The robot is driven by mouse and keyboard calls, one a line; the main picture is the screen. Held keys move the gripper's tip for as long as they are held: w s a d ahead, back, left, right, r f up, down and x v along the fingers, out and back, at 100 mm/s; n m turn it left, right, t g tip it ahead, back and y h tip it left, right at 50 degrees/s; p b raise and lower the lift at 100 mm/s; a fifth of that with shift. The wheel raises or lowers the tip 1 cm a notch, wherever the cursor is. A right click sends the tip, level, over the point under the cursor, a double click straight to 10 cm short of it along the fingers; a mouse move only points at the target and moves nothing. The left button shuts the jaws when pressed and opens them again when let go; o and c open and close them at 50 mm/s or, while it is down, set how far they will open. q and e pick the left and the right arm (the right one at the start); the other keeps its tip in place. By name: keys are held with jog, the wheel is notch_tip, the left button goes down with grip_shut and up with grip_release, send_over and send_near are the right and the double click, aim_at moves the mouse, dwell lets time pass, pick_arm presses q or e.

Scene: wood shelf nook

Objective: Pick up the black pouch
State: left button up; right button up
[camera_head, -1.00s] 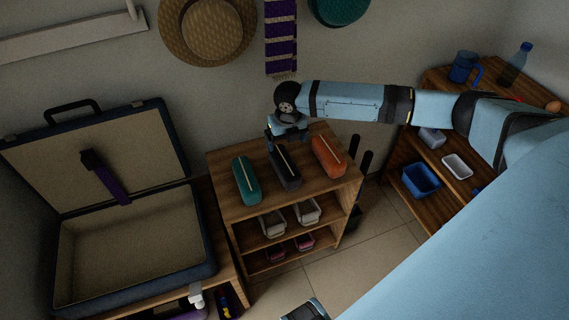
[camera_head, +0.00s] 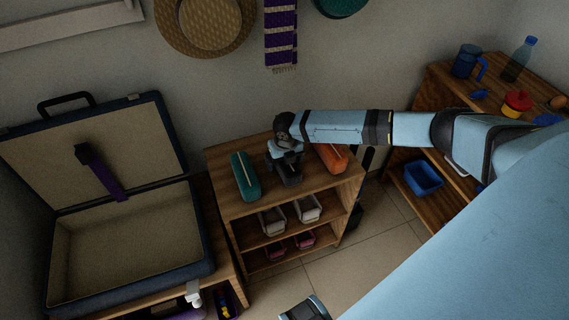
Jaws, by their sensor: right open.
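The black pouch (camera_head: 290,176) lies on top of the small wooden shelf (camera_head: 225,203), between a teal pouch (camera_head: 245,176) and an orange pouch (camera_head: 330,157). My right gripper (camera_head: 286,164) is open and points down at the black pouch, over its far and middle part. The gripper hides much of the pouch, and I cannot tell whether the fingers touch it. My right arm covers part of the orange pouch. My left gripper is not clearly in view.
An open suitcase (camera_head: 128,247) stands at the left. Bins (camera_head: 272,221) sit on the shelf's lower level. At the right, a wooden shelf unit (camera_head: 437,83) holds a blue mug (camera_head: 466,61), a bottle (camera_head: 519,59), a red-lidded container (camera_head: 516,103) and a blue bin (camera_head: 423,177).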

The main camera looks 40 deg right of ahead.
jog(key=shift+f, duration=0.15)
jog(key=c, duration=1.1)
